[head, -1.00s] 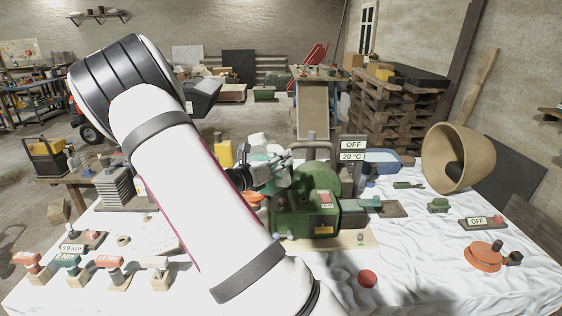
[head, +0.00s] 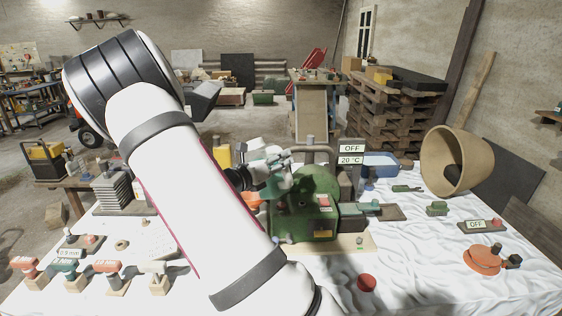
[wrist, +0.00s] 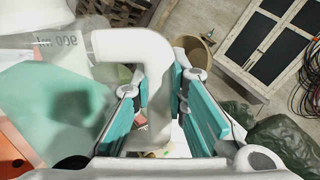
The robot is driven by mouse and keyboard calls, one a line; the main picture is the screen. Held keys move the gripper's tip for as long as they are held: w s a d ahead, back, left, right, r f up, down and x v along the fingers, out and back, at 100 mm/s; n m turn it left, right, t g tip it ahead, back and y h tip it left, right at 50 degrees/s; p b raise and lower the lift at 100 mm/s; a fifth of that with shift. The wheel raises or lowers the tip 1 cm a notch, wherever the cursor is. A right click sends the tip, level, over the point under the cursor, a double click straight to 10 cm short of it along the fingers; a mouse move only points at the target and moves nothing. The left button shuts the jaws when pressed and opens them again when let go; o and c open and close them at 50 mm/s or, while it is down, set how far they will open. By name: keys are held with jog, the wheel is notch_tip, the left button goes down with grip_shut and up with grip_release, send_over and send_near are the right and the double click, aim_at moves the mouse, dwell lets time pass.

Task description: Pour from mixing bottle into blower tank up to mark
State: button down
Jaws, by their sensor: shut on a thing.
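My gripper (wrist: 158,95) is shut on a white, bent tube-like part, which looks like the handle of the mixing bottle (wrist: 140,50). In the wrist view, a pale see-through wall with a reversed "900 ml" print (wrist: 60,50) lies to the left of this part. A teal, see-through shape covers much of the left side. In the head view my gripper (head: 268,178) is at the left side of a green machine (head: 318,190), which may be the blower. My arm hides much of what is there. I cannot make out a tank opening, a fill mark or the liquid level.
A sign reading OFF and 20 °C (head: 351,154) stands behind the green machine. An orange round part (head: 485,260) and a red cap (head: 367,282) lie on the white cloth. Several stamp-like tools stand front left.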

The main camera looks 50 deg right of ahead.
jog(key=shift+r+n, duration=0.35)
jog(key=shift+n, duration=0.05)
jog(key=shift+s+r+n, duration=0.1)
jog(key=shift+r+n, duration=0.1)
jog(key=shift+n, duration=0.2)
dwell(0.5)
jog(key=shift+r+n, duration=0.2)
jog(key=shift+n, duration=0.3)
jog(key=shift+w+r+n, duration=0.15)
jog(key=shift+w+n, duration=0.05)
jog(key=shift+n, duration=0.5)
